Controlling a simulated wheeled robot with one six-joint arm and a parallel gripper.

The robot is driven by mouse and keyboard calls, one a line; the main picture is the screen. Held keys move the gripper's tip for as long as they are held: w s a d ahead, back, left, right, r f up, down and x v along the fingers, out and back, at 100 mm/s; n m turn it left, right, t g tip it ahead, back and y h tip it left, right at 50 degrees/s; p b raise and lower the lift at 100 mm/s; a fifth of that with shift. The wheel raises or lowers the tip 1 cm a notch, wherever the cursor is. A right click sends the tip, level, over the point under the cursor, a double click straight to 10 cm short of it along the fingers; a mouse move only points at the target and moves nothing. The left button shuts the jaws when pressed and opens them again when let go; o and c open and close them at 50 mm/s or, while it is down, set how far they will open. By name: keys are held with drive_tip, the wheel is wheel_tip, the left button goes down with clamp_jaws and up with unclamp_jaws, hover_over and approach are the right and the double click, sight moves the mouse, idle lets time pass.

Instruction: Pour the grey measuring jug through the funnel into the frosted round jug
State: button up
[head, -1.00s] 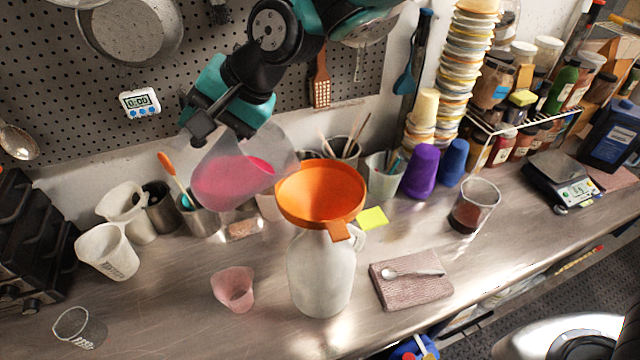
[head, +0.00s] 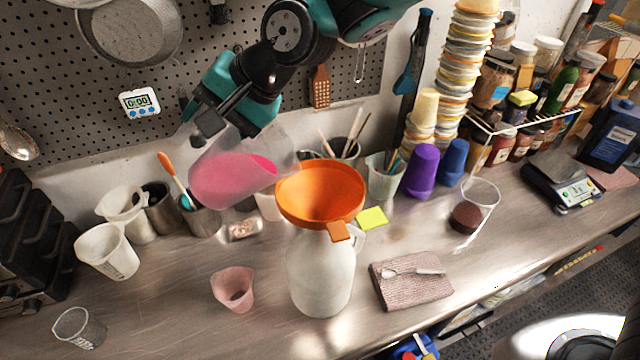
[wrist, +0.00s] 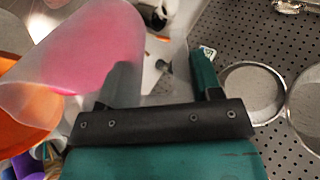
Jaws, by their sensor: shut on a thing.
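A translucent grey measuring jug (head: 232,178) with bright pink liquid is held by my gripper (head: 208,132), which is shut on it. The jug is tilted, its mouth to the right, close to the left rim of the orange funnel (head: 322,192). The funnel sits in the neck of the frosted round jug (head: 320,272), which stands upright on the bench. No stream of liquid shows. In the wrist view the jug with its pink liquid (wrist: 95,45) is at upper left, with part of the funnel (wrist: 25,125) below it.
A pink cup (head: 233,290) stands left of the frosted jug. A folded cloth with a spoon (head: 410,285) lies to its right. Tool cups (head: 203,215) stand behind. A clear beaker with dark contents (head: 470,212) stands at right.

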drive_tip(key=shift+d+r+y, duration=0.4)
drive_tip(key=shift+r+y, duration=0.1)
drive_tip(key=shift+r, duration=0.15)
idle(1.0)
drive_tip(key=shift+f, duration=0.1)
drive_tip(key=shift+s+d+r+t+y+b, duration=0.15)
drive_tip(key=shift+d+y+b, duration=0.35)
drive_tip(key=shift+b, duration=0.75)
drive_tip(key=shift+s+d+r+t+y+b, duration=0.15)
drive_tip(key=shift+d+y+b, duration=0.3)
drive_tip(key=shift+b, duration=0.75)
idle(3.8)
